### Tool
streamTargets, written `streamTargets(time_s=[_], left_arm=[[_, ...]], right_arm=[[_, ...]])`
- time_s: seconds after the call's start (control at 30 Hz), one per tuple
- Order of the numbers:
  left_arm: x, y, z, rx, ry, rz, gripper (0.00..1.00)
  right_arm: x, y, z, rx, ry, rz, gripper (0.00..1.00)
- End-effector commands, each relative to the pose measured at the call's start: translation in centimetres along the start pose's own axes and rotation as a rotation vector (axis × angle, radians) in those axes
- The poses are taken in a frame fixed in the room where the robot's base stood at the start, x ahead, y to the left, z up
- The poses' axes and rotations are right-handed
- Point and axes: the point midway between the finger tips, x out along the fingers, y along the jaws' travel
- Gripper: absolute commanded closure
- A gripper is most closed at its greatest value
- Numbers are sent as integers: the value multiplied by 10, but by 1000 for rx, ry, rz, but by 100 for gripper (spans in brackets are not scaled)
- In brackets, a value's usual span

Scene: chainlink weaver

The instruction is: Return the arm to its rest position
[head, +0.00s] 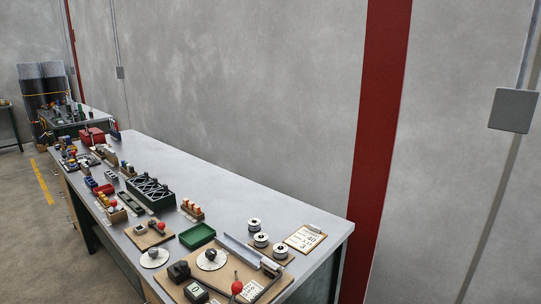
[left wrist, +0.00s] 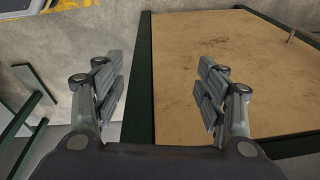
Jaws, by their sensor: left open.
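My left gripper (left wrist: 163,88) shows in the left wrist view with its two fingers spread wide apart. Nothing is between the fingers. Behind the fingers are a tan panel (left wrist: 225,80) and a dark green post (left wrist: 140,70); I cannot tell how far they are from the fingertips. Neither arm shows in the head view. My right gripper is in neither view.
In the head view a long grey workbench (head: 290,208) runs along the wall, with bare room along its back. A green tray (head: 197,236), a dark rack (head: 148,193), white spools (head: 261,240) and a clipboard (head: 305,238) lie on it. A second bench (head: 92,115) stands beyond.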

Motion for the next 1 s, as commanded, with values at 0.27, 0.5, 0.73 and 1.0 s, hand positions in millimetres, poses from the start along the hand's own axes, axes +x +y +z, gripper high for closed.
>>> streamTargets(time_s=[0.27,0.5,0.73,1.0], left_arm=[[158,107,122,-345,-36,-50,34],[227,237,233,-524,-80,-66,34],[244,349,305,-624,-103,-48,34],[243,390,327,-655,-105,-37,34]], right_arm=[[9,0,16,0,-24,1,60],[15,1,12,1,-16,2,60],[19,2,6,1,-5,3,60],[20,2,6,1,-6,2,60]])
